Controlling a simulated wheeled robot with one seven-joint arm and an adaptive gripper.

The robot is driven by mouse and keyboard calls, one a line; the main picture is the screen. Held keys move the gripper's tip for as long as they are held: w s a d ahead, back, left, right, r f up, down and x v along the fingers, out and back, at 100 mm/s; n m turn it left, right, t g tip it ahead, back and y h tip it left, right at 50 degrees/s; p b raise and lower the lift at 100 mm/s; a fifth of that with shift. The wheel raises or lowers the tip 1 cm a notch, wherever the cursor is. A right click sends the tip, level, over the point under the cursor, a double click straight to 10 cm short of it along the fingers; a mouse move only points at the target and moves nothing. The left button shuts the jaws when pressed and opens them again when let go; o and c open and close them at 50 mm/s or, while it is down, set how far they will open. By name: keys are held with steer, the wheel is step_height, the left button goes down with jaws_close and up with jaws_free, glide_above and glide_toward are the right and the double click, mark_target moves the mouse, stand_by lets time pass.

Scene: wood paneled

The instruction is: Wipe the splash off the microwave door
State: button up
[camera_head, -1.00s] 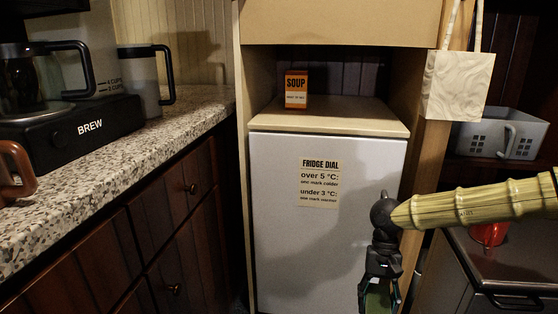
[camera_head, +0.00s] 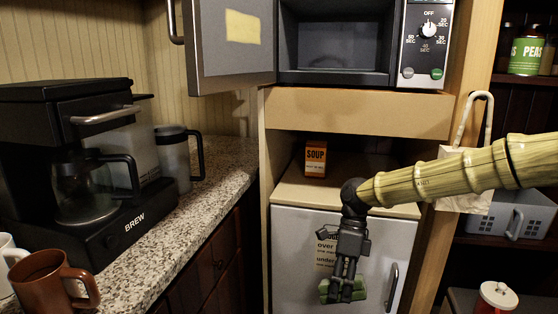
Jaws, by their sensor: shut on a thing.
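The microwave (camera_head: 340,45) stands open at the top, its dark cavity facing me. Its grey door (camera_head: 215,72) is swung out to the left, with the handle (camera_head: 174,20) at its far left edge. A pale yellow patch (camera_head: 243,27) with straight edges is on the door face I see; I cannot tell if it is the splash. My gripper (camera_head: 344,289) points down in front of the fridge, shut on a green sponge-like block (camera_head: 328,291). It is well below and right of the door. The fingers hide part of the block.
A soup box (camera_head: 316,159) stands on the shelf above the fridge (camera_head: 296,245). A coffee maker (camera_head: 90,160), a brown mug (camera_head: 50,282) and a grey pitcher (camera_head: 172,160) crowd the left counter. A grey basket (camera_head: 510,214) sits right.

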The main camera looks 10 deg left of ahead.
steer(key=a+r+m+y+p, duration=0.1)
steer(key=a+r+m+p, duration=0.15)
steer(key=r, duration=0.25)
steer(key=a+r+m+g+y+p, duration=0.1)
steer(key=r+m+p, duration=0.1)
steer(key=r+m, duration=0.15)
steer(key=a+r+m+y+p, duration=0.1)
steer(key=r+m+p, duration=0.15)
steer(key=r, duration=0.25)
steer(key=m+t+y+p, duration=1)
steer(key=m+t+p, duration=0.3)
steer(key=m+p, duration=1)
glide_toward(228, 29)
steer(key=w+d+f+n+p, duration=0.1)
steer(key=w+d+n+p, duration=0.1)
steer(key=shift+w+a+f, duration=0.1)
steer(key=shift+w+a, duration=0.05)
steer(key=shift+a, duration=1.3)
steer(key=shift+w+a+f, duration=0.1)
steer(key=shift+w+a, duration=0.1)
steer(key=shift+a, duration=1.2)
steer(key=shift+w+a+b, duration=0.25)
steer(key=shift+a+b, duration=0.15)
steer(key=shift+a, duration=0.85)
